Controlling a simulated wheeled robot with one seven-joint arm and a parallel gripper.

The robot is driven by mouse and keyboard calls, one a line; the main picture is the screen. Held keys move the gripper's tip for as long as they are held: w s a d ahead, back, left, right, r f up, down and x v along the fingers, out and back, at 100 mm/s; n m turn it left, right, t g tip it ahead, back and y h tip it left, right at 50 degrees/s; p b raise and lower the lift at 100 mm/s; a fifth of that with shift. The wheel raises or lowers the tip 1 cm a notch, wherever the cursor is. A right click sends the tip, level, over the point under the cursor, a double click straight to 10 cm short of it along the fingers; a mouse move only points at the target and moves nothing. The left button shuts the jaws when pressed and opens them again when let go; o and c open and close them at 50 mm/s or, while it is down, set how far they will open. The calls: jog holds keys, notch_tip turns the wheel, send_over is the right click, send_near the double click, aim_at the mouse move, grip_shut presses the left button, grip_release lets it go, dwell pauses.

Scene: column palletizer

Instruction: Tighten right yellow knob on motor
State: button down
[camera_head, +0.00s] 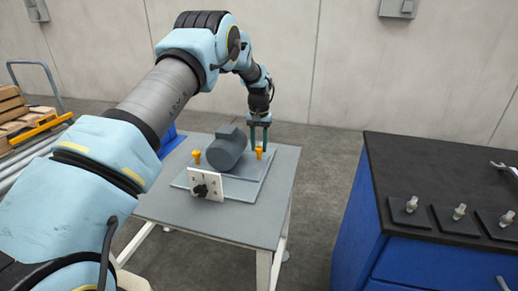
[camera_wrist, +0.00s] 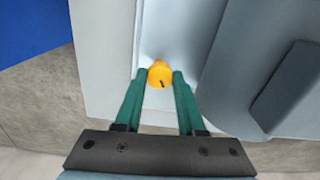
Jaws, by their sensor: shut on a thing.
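The grey motor (camera_head: 227,147) sits on a light plate (camera_head: 246,191) on the table. The right yellow knob (camera_head: 259,153) stands just right of the motor. It also shows in the wrist view as a round yellow knob (camera_wrist: 160,74) with a dark mark on its top. A left yellow knob (camera_head: 196,156) stands on the motor's other side. My gripper (camera_head: 260,140) points down at the right knob. In the wrist view its two green fingers (camera_wrist: 158,82) are closed on the knob, one on each side. The knob's lower part is hidden in the wrist view.
A white panel with a black knob (camera_head: 207,188) stands at the front of the plate. The grey table (camera_head: 275,208) has free room at right. A blue cabinet with a dark top (camera_head: 400,170) holds several fittings. Wooden crates (camera_head: 12,110) stand at far left.

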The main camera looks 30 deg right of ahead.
aim_at(259, 148)
jog(key=m+b, duration=0.1)
jog(key=m, duration=0.4)
jog(key=shift+m, duration=0.4)
dwell(0.3)
jog(key=c, duration=0.5)
grip_release()
notch_tip(259, 148, up, 11)
jog(key=b, duration=0.2)
jog(key=shift+f, duration=0.1)
